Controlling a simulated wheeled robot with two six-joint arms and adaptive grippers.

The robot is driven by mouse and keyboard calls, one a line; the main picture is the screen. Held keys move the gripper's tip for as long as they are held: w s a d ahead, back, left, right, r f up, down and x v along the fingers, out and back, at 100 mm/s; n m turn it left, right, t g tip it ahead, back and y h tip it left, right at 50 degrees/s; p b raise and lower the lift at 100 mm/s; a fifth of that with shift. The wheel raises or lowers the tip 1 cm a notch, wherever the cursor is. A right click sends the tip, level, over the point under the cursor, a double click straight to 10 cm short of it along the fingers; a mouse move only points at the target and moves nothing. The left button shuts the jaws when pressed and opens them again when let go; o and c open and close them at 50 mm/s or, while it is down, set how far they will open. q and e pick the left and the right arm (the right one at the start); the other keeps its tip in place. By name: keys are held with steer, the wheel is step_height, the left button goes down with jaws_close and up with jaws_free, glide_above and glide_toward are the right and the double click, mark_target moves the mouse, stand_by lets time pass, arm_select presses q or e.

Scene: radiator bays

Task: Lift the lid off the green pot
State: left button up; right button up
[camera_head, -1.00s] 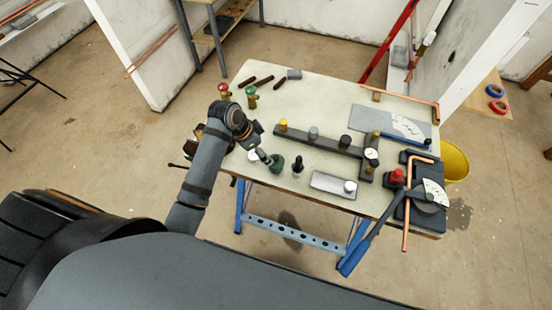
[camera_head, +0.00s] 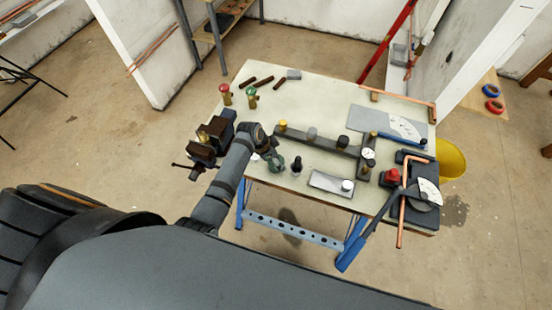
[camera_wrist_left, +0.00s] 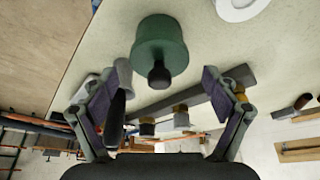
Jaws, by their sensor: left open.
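The green pot (camera_wrist_left: 160,40) stands on the bench in the left wrist view, with a dark knob (camera_wrist_left: 159,75) on the side facing my gripper. In the head view the pot (camera_head: 276,163) is small and partly covered by my left gripper (camera_head: 269,150). In the left wrist view my left gripper (camera_wrist_left: 158,90) has its fingers wide apart, one on each side of the knob's line, with nothing held. The edge between lid and pot is hard to make out. My right gripper is not in view.
A small pale pot with a dark-handled brush (camera_head: 296,167) stands close beside the green pot. A grey tray (camera_head: 328,182), a dark bar with knobs (camera_head: 318,139) and a vise (camera_head: 213,140) are also near. The bench top (camera_head: 315,93) behind the bar is partly clear.

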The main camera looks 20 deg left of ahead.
arm_select(q)
steer(key=shift+s, duration=0.1)
steer(key=c, duration=1.1)
steer(key=shift+r, duration=0.1)
steer(key=shift+c, duration=0.2)
